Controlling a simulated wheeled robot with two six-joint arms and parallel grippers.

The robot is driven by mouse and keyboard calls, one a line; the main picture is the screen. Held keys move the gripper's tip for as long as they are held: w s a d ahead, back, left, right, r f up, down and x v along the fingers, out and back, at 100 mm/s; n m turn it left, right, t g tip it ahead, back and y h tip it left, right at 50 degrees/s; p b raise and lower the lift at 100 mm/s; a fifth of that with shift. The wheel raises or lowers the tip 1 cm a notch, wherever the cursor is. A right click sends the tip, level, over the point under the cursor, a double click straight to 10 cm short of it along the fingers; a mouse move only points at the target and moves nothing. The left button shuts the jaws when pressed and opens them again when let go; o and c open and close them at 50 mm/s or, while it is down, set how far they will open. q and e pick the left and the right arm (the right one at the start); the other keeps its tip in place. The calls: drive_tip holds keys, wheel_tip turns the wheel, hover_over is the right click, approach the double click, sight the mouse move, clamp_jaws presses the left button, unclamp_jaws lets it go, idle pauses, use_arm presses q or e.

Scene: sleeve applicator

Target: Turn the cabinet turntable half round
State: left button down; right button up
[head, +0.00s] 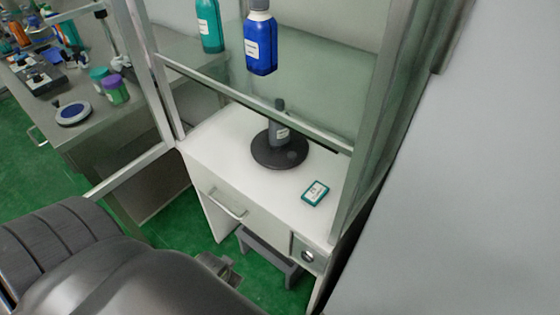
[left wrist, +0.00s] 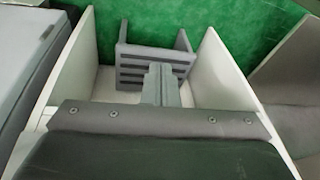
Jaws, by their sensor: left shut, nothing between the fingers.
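A small lighter round spot shows on the disc's front right. My left gripper (head: 230,265) is in front of and below the cabinet, well apart from the turntable. In the left wrist view this gripper (left wrist: 158,70) is shut and empty, pointing over a grey step stool. My right gripper is not in view.
A teal-edged card or box (head: 315,193) lies on the cabinet floor at front right. Glass pane rail (head: 290,118) crosses the opening. A blue bottle (head: 260,45) and teal bottle (head: 209,25) are higher up. The step stool (head: 268,258) stands below. An open door frame (head: 130,168) is at left.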

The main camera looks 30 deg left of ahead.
use_arm(q)
drive_tip(key=w+a+r+v, duration=0.1)
drive_tip(key=w+v, duration=0.1)
drive_tip(key=v, duration=1.4)
drive_tip(key=n+t+h, duration=0.6)
drive_tip(key=n+t, duration=0.6)
drive_tip(key=n, duration=2)
approach(289, 158)
drive_tip(key=p+x, duration=0.1)
drive_tip(key=x, duration=0.5)
drive_tip(key=shift+w+f+p, duration=0.15)
drive_tip(key=shift+w+p, duration=0.2)
drive_tip(key=shift+w, duration=0.05)
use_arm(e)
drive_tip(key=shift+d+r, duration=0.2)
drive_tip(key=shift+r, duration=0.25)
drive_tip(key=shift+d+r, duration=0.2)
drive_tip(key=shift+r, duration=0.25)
